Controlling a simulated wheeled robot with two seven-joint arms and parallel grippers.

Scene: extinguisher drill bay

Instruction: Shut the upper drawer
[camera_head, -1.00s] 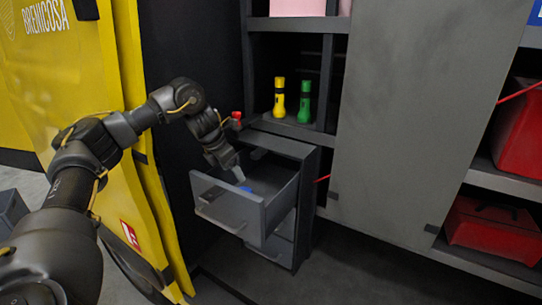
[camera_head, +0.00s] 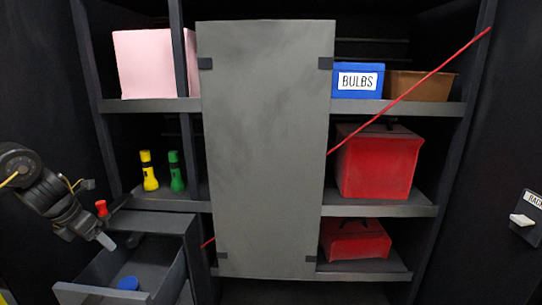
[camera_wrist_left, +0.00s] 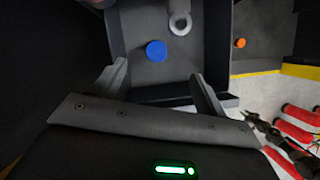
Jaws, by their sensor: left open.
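The upper drawer (camera_head: 171,283) is pulled out of a small dark cabinet at the lower left of the head view. A blue round object (camera_head: 127,283) lies inside; it also shows in the left wrist view (camera_wrist_left: 156,51), near a pale ring (camera_wrist_left: 180,24). My left gripper (camera_head: 106,241) is over the open drawer. In the wrist view, the left gripper (camera_wrist_left: 160,75) has its fingers spread with nothing between them. I cannot tell whether it touches the drawer. The lower part of the drawer is cut off in the head view. My right gripper is not in view.
A red object (camera_head: 101,208) stands by the cabinet top. Yellow (camera_head: 149,171) and green (camera_head: 176,171) flashlights stand on the shelf behind. A grey panel (camera_head: 265,150) covers the middle shelves. Red-handled tools (camera_wrist_left: 297,131) lie at right in the wrist view.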

